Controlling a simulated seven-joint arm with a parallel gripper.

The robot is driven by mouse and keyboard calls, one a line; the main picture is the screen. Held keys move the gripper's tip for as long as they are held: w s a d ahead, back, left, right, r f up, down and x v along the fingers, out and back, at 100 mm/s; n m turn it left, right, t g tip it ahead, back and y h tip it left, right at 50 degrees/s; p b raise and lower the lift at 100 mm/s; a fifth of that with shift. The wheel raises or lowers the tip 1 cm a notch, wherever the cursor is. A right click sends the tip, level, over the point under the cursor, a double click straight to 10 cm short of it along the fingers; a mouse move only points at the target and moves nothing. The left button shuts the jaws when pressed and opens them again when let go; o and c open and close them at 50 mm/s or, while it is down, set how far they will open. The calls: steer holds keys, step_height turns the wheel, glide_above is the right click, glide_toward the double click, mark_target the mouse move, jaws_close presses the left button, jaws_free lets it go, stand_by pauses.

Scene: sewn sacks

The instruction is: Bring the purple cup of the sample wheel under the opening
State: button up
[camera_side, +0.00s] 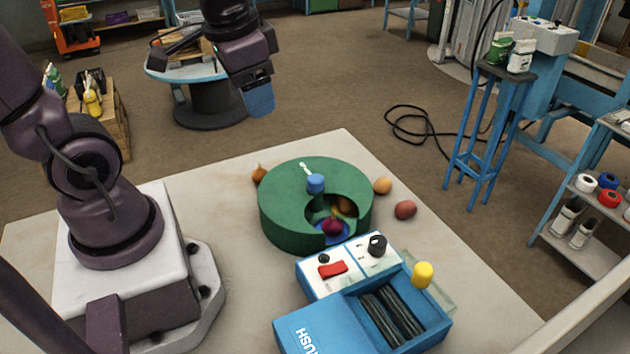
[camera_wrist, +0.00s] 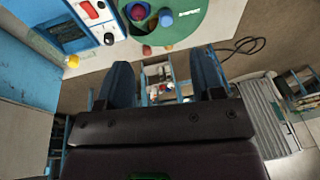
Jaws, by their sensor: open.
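The sample wheel is a round green drum (camera_side: 290,215) on the table, with a blue knob (camera_side: 316,183) and a white mark on its top. The opening (camera_side: 319,208) is cut into its top and faces the front right. A blue cup (camera_side: 338,239) with a dark red-purple round thing (camera_side: 332,227) shows in it, beside a brownish item. I cannot make out a purple cup. My gripper (camera_side: 258,98) hangs above and behind the drum, touching nothing. In the wrist view its fingers (camera_wrist: 163,82) are apart and empty; the drum (camera_wrist: 190,28) shows at the top edge.
An onion (camera_side: 260,175), an orange-brown vegetable (camera_side: 382,186) and a reddish one (camera_side: 405,210) lie around the drum. The table's right side is mostly clear.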

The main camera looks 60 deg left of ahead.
steer(key=w+a+f+m+g, duration=0.3)
steer(key=w+f+m, duration=0.35)
steer(key=m, duration=0.45)
steer(key=m+h, duration=0.1)
steer(key=m, duration=1.9)
glide_above(315, 178)
step_height(315, 178, down, 4)
steer(key=shift+t, duration=0.4)
step_height(315, 178, down, 12)
steer(key=shift+f, duration=0.25)
steer(key=shift+c, duration=0.2)
jaws_close()
